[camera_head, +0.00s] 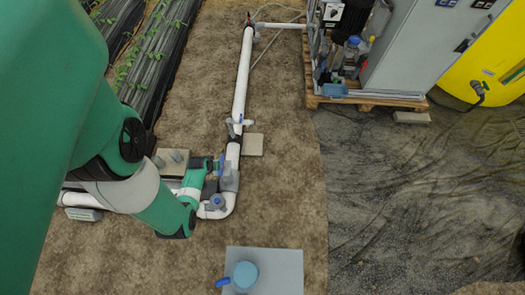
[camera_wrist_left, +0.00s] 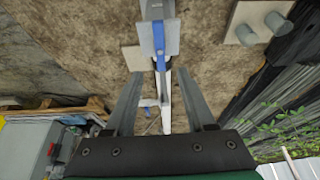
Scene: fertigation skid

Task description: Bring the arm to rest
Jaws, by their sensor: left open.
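My green left arm (camera_head: 165,212) comes in from the left in the head view and reaches down over the white pipe (camera_head: 243,80) near its corner. In the left wrist view my left gripper (camera_wrist_left: 158,74) is open, its two grey fingers apart with nothing held between them. A grey valve with a blue handle (camera_wrist_left: 159,42) on the pipe shows just beyond and between the fingertips. The wrist partly hides the pipe in the head view, and I cannot tell the exact gap to the valve. My right gripper is not in view.
A grey cabinet (camera_head: 415,50) sits on a wooden pallet (camera_head: 365,102), with a yellow tank (camera_head: 495,60) at right. Black-covered plant rows (camera_head: 160,65) lie at upper left. The dark ground at right is mostly clear.

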